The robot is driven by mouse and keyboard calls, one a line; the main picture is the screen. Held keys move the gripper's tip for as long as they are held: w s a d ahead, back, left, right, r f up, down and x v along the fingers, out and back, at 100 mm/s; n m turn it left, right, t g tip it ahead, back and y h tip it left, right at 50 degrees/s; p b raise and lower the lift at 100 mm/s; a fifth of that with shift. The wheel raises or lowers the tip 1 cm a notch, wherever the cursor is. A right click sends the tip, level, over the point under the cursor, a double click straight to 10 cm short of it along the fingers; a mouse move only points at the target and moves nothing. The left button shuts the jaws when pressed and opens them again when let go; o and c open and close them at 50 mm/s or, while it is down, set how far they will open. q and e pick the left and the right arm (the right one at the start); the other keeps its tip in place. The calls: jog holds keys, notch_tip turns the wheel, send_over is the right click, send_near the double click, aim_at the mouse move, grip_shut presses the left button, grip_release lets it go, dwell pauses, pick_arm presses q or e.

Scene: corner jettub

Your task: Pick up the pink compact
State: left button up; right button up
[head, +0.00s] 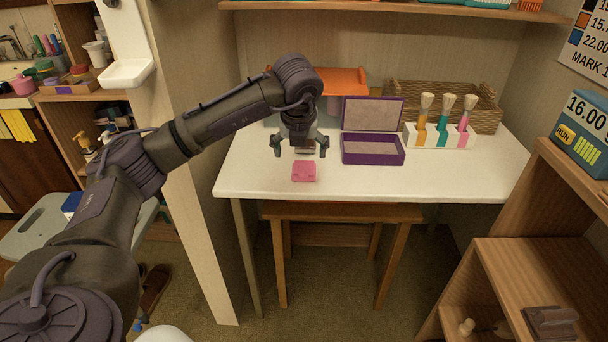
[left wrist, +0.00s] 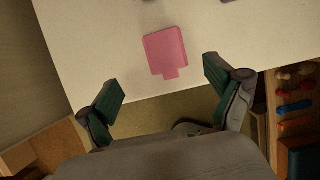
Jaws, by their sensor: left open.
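The pink compact (head: 304,171) lies on the white table (head: 245,183) near its front edge, left of an open purple box. It also shows in the left wrist view (left wrist: 166,52), flat on the table, ahead of the fingers and between their lines. My left gripper (head: 300,149) is open and empty above the table, just behind the compact in the head view. Its open fingers (left wrist: 160,98) also show in the left wrist view, apart from the compact. My right gripper is not in view.
The open purple box (head: 373,149) stands right of the compact. A white holder with several brushes (head: 437,136) and a wicker basket (head: 488,108) stand farther right. An orange tray-like thing (head: 345,82) is behind my gripper. A wooden stool (head: 342,212) is under the table.

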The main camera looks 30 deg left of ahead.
aim_at(304, 167)
pick_arm(q)
jog(key=shift+x, duration=1.25)
jog(key=x, duration=0.3)
jog(key=b+x, duration=0.1)
jog(key=x, duration=0.1)
jog(key=shift+w+d, duration=0.25)
jog(key=shift+d, duration=0.05)
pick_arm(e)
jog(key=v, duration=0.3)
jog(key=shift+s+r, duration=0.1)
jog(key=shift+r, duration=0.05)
pick_arm(q)
jog(key=shift+r, duration=0.1)
jog(key=shift+c, duration=0.4)
jog(key=c, duration=1.2)
jog(key=shift+r, duration=0.1)
jog(key=shift+c, duration=0.2)
